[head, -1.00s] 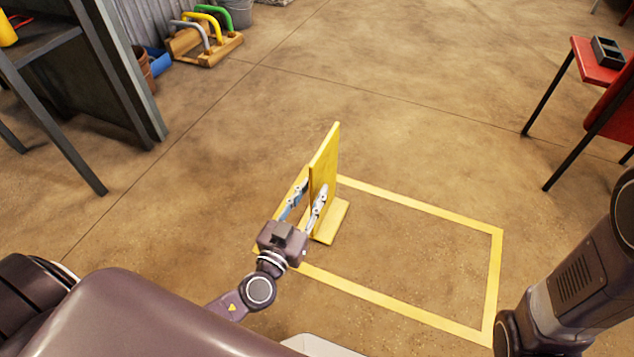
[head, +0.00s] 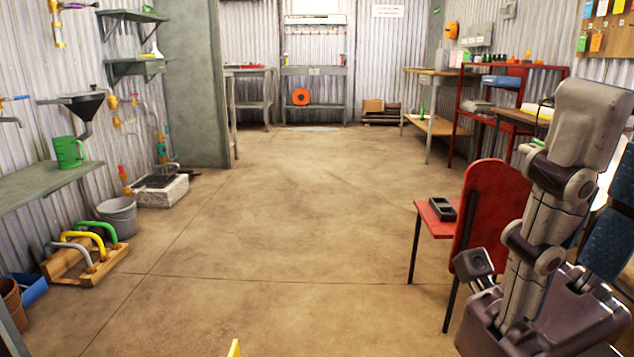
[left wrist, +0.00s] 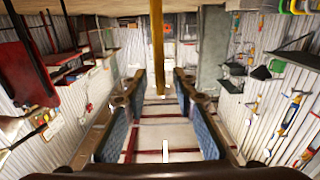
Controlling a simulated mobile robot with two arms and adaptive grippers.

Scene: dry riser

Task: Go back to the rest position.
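My left gripper (left wrist: 157,82) shows in the left wrist view with its two fingers spread apart.
A red chair (head: 490,215) with a dark tray (head: 443,208) stands close to my right arm. A wooden rack of coloured handles (head: 85,260) and a grey bucket (head: 117,217) are at the left. The middle floor is clear.

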